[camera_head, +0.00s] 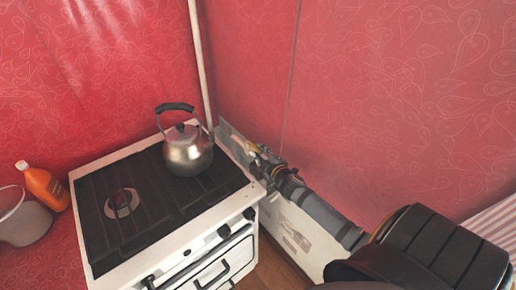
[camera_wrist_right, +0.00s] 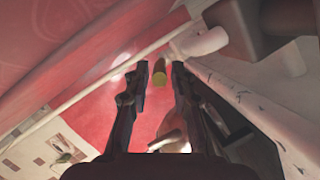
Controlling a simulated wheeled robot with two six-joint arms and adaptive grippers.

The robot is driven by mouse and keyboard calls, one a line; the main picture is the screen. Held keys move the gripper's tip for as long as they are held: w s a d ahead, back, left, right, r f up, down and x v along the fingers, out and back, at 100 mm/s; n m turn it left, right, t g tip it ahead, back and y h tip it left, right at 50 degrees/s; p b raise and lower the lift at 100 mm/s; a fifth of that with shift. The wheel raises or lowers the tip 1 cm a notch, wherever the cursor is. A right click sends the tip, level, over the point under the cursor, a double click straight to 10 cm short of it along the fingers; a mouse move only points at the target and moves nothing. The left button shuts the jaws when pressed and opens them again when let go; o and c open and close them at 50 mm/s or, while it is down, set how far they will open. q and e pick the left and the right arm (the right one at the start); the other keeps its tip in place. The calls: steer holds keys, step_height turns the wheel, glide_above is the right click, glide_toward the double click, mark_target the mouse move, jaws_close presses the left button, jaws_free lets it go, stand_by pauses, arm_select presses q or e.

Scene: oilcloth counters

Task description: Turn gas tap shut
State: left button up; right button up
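My right gripper (camera_head: 258,156) reaches in from the right, low in the wall corner just behind the stove's right side. In the right wrist view its two fingers (camera_wrist_right: 160,76) are apart, with a clear gap between them. A yellow bit also shows at the gripper in the head view (camera_head: 252,147), mostly hidden by the fingers. Whether the tap is open or shut cannot be told. My left gripper is not in view.
A white stove (camera_head: 250,192) with black grates stands close on the left of my right gripper. A metal kettle (camera_head: 187,153) sits on its back right. A pale pipe (camera_head: 201,65) runs up the corner. An orange bottle (camera_head: 42,187) and a pot (camera_head: 23,222) stand at the left.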

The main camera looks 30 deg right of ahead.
steer(key=shift+x, duration=0.85)
steer(key=shift+w, duration=0.2)
steer(key=shift+c, duration=0.4)
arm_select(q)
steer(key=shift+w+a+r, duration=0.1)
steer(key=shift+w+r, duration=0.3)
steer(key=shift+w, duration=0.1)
arm_select(e)
jaws_close()
